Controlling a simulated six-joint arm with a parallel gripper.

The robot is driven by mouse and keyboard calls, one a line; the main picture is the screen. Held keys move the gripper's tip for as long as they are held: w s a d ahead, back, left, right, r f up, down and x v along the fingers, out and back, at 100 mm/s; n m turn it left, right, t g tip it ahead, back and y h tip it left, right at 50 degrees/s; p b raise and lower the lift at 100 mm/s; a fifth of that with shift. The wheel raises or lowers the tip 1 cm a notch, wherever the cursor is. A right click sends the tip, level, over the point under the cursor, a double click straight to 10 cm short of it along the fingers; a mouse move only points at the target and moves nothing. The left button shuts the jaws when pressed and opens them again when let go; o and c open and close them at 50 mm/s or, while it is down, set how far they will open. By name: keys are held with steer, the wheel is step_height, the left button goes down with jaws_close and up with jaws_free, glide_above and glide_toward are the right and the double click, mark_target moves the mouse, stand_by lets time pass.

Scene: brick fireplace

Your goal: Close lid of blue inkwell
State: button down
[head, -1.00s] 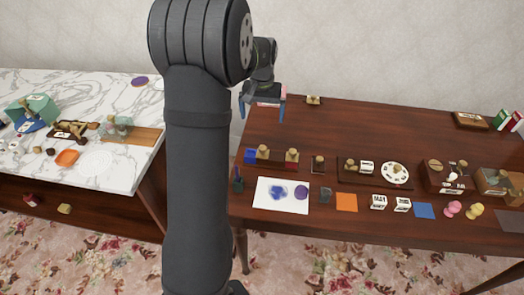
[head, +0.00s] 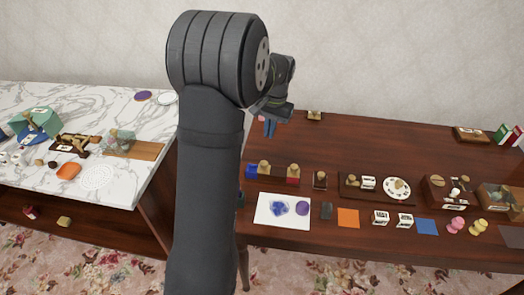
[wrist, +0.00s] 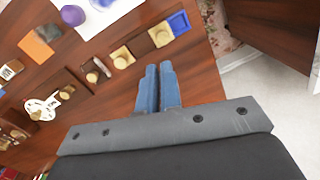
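The blue inkwell (head: 252,171) sits at the left end of a wooden stand near the table's left side. In the wrist view it shows as a blue square (wrist: 178,23) near the top. A tan block with a round knob (wrist: 161,35) is right beside it; I cannot tell whether this is its lid or how the lid stands. A red inkwell (head: 293,173) is at the stand's other end. My gripper (head: 270,128) hangs over the table's back left, behind and above the stand. Its blue fingers (wrist: 158,90) are together, with nothing seen between them.
In front of the stand lie a white sheet with blue and purple things (head: 263,219) and an orange square (head: 348,218). A dial board (head: 350,193) is to the right. The table's back middle is clear. A marble counter (head: 130,180) stands at the left, beyond a gap.

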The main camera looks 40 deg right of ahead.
steer(key=s+d+f+m+t+y, duration=0.35)
steer(key=s+f+m, duration=0.3)
steer(key=m, duration=0.35)
steer(key=m+t, duration=0.4)
steer(key=m, duration=0.4)
glide_toward(260, 171)
steer(key=d, duration=0.1)
steer(key=s+d+f, duration=0.1)
steer(key=d+f, duration=0.1)
steer(key=shift+s, duration=0.25)
steer(key=w, duration=0.1)
steer(key=w+a, duration=0.1)
steer(key=w, duration=0.1)
steer(key=shift+a+f, duration=0.35)
steer(key=shift+a, duration=0.05)
steer(key=shift+w+a, duration=0.25)
steer(key=shift+w, duration=0.3)
steer(key=shift+w+a, duration=1.8)
steer(key=shift+a, duration=0.1)
